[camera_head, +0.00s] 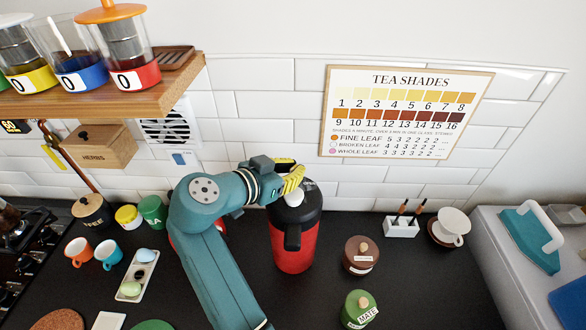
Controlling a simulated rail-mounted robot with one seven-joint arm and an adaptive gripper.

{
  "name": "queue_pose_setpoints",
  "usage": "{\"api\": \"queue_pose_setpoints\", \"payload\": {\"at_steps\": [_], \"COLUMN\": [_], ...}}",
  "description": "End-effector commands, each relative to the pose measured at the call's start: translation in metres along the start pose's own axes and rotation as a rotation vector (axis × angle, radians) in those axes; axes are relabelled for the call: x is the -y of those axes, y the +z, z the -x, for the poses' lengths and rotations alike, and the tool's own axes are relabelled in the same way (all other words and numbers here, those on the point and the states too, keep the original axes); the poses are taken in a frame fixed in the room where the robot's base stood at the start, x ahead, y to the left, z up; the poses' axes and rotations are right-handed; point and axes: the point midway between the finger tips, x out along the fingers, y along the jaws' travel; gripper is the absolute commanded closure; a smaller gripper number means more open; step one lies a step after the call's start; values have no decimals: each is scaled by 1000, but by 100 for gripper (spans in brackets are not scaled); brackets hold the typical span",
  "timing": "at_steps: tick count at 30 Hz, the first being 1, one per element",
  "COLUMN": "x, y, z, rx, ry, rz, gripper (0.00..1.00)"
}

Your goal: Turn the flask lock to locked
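The lock's position is too small to read.
A brown lidded jar (361,257) and a green jar labelled MATE (359,309) stand right of the flask. A white holder (401,227) is farther right. Cups (108,254) and a small tray (138,276) lie left of my arm. A wooden shelf (110,98) overhangs the upper left.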

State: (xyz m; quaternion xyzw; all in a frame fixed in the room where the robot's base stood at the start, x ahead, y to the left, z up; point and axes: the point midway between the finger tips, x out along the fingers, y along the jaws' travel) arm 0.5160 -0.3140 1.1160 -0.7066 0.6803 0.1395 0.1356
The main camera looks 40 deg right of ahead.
Motion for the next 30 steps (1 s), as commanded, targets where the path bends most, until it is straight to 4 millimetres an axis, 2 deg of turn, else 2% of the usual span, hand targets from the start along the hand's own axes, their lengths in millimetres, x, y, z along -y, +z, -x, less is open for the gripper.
{"api": "queue_pose_setpoints", "payload": {"at_steps": [2, 3, 7, 16, 19, 30], "x": [0, 0, 0, 0, 1, 1], "y": [5, 5, 3, 2, 2, 1], "z": [-2, -2, -2, 0, 10, 95], "rx": [7, 7, 5, 2, 2, 3], "ry": [3, 3, 2, 0, -3, -3], "rz": [7, 7, 5, 3, 3, 3], "gripper": [100, 88, 63, 63, 63, 63]}}
